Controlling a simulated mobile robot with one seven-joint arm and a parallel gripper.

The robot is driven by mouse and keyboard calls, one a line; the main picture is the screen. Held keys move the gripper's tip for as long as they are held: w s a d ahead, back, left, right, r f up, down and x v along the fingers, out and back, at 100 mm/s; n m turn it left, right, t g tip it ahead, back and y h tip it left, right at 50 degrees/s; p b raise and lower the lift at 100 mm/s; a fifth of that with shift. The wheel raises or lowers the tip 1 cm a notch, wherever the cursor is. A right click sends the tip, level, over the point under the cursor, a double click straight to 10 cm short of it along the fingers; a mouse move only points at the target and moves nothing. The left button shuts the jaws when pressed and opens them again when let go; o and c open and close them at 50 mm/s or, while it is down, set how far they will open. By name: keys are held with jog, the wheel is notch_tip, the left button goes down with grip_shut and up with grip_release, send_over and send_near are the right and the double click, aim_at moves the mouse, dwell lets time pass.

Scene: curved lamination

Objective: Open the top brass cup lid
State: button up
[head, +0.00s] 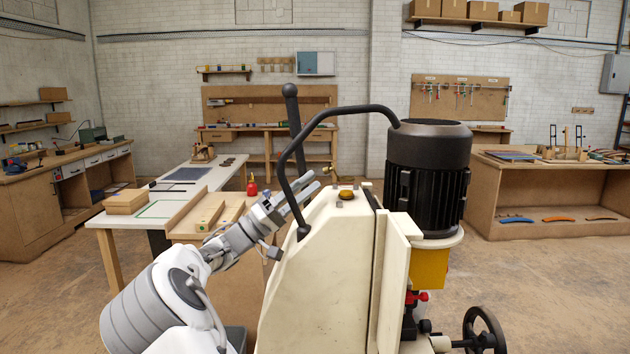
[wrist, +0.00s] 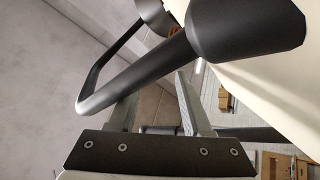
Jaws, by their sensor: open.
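The brass cup lid (head: 346,194) is a small yellow-brass piece on top of the cream machine housing (head: 318,275), right of my gripper in the head view. I cannot tell from here whether it is shut. My gripper (head: 315,181) reaches up from the lower left, close to the dark curved handle bar, with its tips apart from the lid. In the wrist view my gripper (wrist: 158,90) is open, with its two fingers apart and nothing seen between them. I cannot make out the lid clearly in the wrist view.
The dark handle bar (head: 317,116) arches over the housing, and in the wrist view the bar (wrist: 140,72) crosses close to my fingers. A dark upright lever (head: 293,120) stands behind. The black motor (head: 428,165) is at right. A wooden bench (head: 176,232) stands at left.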

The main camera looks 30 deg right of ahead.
jog(key=v, duration=1.4)
jog(key=shift+a+f, duration=0.2)
jog(key=shift+a, duration=0.1)
jog(key=shift+a, duration=0.15)
